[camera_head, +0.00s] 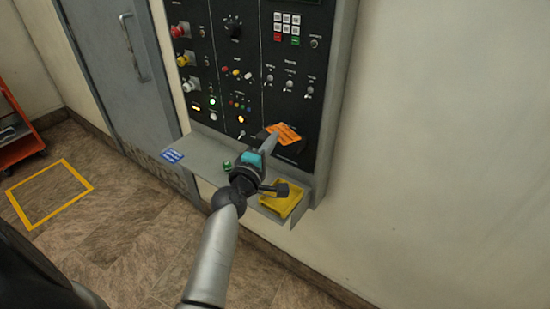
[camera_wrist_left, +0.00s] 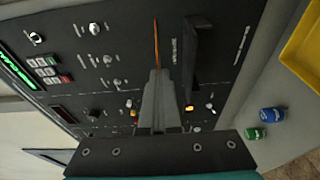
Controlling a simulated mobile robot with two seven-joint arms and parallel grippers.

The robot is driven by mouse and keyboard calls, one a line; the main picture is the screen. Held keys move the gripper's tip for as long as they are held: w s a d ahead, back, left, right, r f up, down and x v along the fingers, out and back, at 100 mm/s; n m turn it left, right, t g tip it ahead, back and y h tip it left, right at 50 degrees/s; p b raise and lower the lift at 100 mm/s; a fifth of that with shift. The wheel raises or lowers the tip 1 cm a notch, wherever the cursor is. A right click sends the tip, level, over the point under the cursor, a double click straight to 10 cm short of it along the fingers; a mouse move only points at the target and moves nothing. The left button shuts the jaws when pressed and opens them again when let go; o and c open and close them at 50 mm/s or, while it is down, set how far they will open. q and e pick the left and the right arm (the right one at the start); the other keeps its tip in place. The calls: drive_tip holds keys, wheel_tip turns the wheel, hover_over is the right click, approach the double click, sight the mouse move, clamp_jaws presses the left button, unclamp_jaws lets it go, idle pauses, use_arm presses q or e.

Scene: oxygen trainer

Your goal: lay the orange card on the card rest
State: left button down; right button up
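The orange card (camera_head: 286,133) is in front of the lower part of the black control panel. It shows edge-on as a thin orange line in the left wrist view (camera_wrist_left: 156,44). My left gripper (camera_head: 270,142) is shut on one end of it; its fingers (camera_wrist_left: 158,78) meet around the card. A yellow shallow tray (camera_head: 285,203), which looks like the card rest, is on the right part of the grey shelf, below the card and partly behind my wrist. Its raised edge shows in the left wrist view (camera_wrist_left: 292,55). My right gripper is not in view.
The grey shelf (camera_head: 202,160) juts out below the panel (camera_head: 258,80), which carries knobs and switches. A dark holder (camera_wrist_left: 196,55) sticks out beside the card. A green knob (camera_head: 227,165) and a blue knob (camera_wrist_left: 271,115) are close by. The wall to the right is bare.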

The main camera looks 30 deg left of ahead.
use_arm(q)
drive_tip(key=shift+d+f+b, duration=0.1)
drive_tip(key=shift+f+b, duration=1.1)
drive_tip(key=shift+f, duration=0.75)
drive_tip(key=shift+f, duration=0.1)
drive_tip(key=shift+f, duration=0.15)
drive_tip(key=c, duration=1.1)
unclamp_jaws()
drive_tip(key=shift+c, duration=0.2)
drive_tip(key=shift+r, duration=0.2)
drive_tip(key=s+d, duration=0.1)
drive_tip(key=s, duration=1.1)
drive_tip(key=shift+d+b, duration=0.3)
drive_tip(key=shift+d, duration=0.05)
drive_tip(key=shift+r, duration=0.1)
